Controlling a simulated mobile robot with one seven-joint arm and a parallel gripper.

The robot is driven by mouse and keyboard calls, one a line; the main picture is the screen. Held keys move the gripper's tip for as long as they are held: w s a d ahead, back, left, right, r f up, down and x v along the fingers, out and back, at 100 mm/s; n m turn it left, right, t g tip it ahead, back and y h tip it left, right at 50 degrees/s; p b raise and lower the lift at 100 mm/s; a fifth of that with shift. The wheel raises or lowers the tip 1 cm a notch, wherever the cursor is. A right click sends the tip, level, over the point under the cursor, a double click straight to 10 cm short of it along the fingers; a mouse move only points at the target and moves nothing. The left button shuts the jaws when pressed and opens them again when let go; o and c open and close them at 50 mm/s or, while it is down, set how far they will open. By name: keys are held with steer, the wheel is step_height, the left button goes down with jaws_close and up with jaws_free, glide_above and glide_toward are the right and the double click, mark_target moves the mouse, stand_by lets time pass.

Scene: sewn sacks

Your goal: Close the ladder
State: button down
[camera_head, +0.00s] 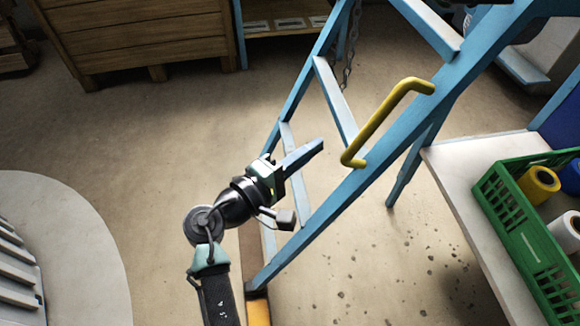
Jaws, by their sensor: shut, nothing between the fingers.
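The blue ladder (330,205) stands tilted in the middle and right of the view, with flat steps between its rails. Its legs are spread apart, one reaching the floor farther right. A yellow handle (383,118) is fixed along its near rail. My gripper (318,146) is shut and empty. It is beside the ladder's lower steps, below and left of the handle, with its fingers pointing up and right. The fingers overlap the ladder in the picture; I cannot tell whether they touch it. The ladder's top is out of view.
A white table (453,165) at the right holds a green crate (517,262) with yellow and white spools. A wooden chest (140,38) stands at the back left. A pale rounded platform (85,235) is at the lower left. A chain (349,55) hangs by the ladder. Floor at left centre is clear.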

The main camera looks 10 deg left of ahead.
steer(key=shift+s+d+r, duration=0.2)
steer(key=shift+s+d, duration=0.95)
steer(key=shift+d, duration=0.3)
